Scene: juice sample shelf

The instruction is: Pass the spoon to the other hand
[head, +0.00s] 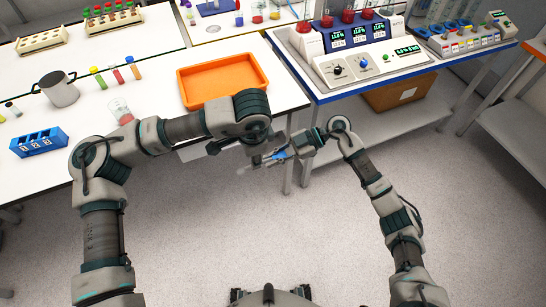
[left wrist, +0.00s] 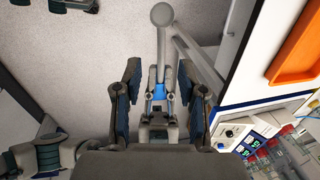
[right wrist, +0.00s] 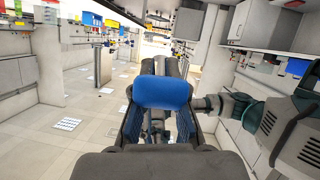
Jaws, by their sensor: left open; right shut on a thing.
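The spoon has a blue handle (head: 280,155) and a grey shaft. In the left wrist view its round grey bowl (left wrist: 162,14) points away at the top. My right gripper (head: 287,153) is shut on the spoon; the blue handle end (right wrist: 162,93) fills the space between its fingers in the right wrist view. My left gripper (left wrist: 163,95) is open. Its two fingers stand on either side of the spoon's blue part and the right gripper's tips, with gaps visible. In the head view the left wrist partly hides the spoon.
An orange tray (head: 222,80) lies near the front edge of the white table (head: 140,70). An instrument bench (head: 350,88) is at right. Open floor lies below the grippers.

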